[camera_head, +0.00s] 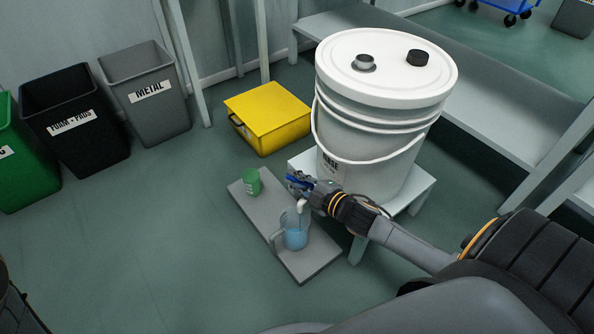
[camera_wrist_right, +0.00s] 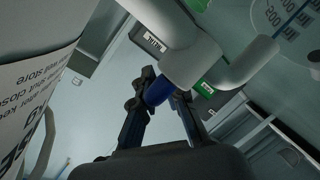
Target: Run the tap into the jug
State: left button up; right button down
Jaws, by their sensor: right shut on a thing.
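A white bucket (camera_head: 375,120) with a lid stands on a small grey stand. My right gripper (camera_head: 299,184) is at its tap, low on the bucket's side. In the wrist view, the right gripper (camera_wrist_right: 163,92) is shut on the blue tap handle (camera_wrist_right: 158,90), below the white tap body (camera_wrist_right: 190,60). The white spout (camera_head: 301,204) points down over a clear jug (camera_head: 291,237). The jug stands upright and holds blue liquid. Its graduated wall (camera_wrist_right: 290,35) fills the wrist view's upper right. Whether liquid is flowing is hard to tell. My left gripper is not in view.
The jug and a green cup (camera_head: 252,182) stand on a grey slab (camera_head: 312,262) on the floor. A yellow box (camera_head: 270,113) lies behind. Grey, black and green bins (camera_head: 150,95) line the left. A bench (camera_head: 480,100) runs behind the bucket. The left floor is clear.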

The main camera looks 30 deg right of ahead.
jog(key=shift+a+y, duration=0.1)
jog(key=shift+y, duration=0.2)
jog(key=c, duration=1.4)
grip_release()
jog(key=shift+o, duration=0.2)
jog(key=v, duration=1.2)
